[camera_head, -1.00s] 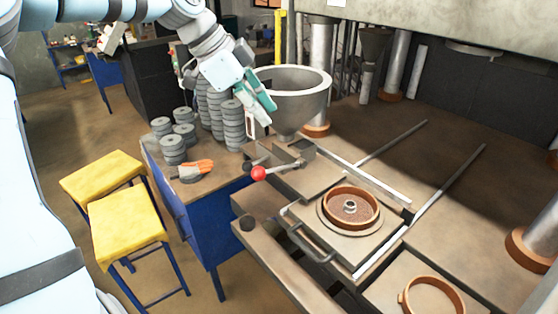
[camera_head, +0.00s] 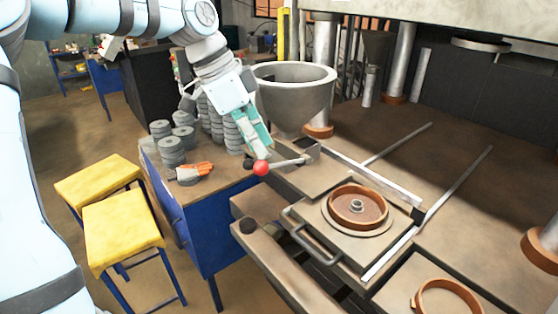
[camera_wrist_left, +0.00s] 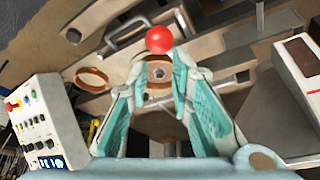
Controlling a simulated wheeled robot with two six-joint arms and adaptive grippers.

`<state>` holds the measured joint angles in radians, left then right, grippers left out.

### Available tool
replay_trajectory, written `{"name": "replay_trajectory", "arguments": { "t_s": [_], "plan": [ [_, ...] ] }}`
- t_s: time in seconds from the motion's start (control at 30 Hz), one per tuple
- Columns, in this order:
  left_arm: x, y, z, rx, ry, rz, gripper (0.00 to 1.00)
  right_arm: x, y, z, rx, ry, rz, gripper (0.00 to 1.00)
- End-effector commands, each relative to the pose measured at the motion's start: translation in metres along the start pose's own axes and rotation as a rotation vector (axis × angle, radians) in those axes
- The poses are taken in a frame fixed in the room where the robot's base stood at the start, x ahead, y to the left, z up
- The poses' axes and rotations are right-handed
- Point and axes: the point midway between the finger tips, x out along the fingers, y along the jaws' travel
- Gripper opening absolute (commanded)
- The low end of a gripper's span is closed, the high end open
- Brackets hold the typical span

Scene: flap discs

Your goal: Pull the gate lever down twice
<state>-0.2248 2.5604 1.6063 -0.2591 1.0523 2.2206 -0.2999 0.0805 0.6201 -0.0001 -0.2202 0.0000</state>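The gate lever is a grey bar (camera_head: 289,162) with a red ball knob (camera_head: 261,168) at its left end. It slopes gently up to the right to a bracket below the grey hopper (camera_head: 296,100). My left gripper (camera_head: 262,149) is just above the red knob, with its teal fingers pointing down. In the left wrist view, its fingers (camera_wrist_left: 158,62) are apart with nothing between them, and the red knob (camera_wrist_left: 159,40) lies just beyond the tips. I cannot tell whether a finger touches the knob. My right gripper is not in view.
A ring mould (camera_head: 357,206) sits on the plate right of the lever, behind a handle (camera_head: 312,243). Stacked grey discs (camera_head: 172,151) and an orange glove (camera_head: 195,171) are on the blue bench (camera_head: 217,215). Yellow stools (camera_head: 123,229) stand at the left. A button panel (camera_wrist_left: 41,122) shows in the wrist view.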

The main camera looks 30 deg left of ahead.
Motion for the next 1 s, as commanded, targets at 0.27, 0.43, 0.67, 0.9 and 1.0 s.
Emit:
{"name": "replay_trajectory", "arguments": {
  "t_s": [0.27,0.43,0.67,0.9,1.0],
  "plan": [
    [0.011,0.000,0.004,0.000,0.000,0.000,0.20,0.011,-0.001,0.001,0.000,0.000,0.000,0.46],
    [0.021,0.000,0.008,0.000,-0.001,0.000,0.20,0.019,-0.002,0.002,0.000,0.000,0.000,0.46],
    [0.034,0.000,0.014,0.000,-0.001,0.000,0.20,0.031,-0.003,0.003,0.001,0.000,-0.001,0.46],
    [0.047,0.000,0.019,0.001,-0.001,0.000,0.20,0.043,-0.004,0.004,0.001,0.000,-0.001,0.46],
    [0.053,0.000,0.022,0.001,-0.001,-0.001,0.20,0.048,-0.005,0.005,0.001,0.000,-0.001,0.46]
  ]
}}
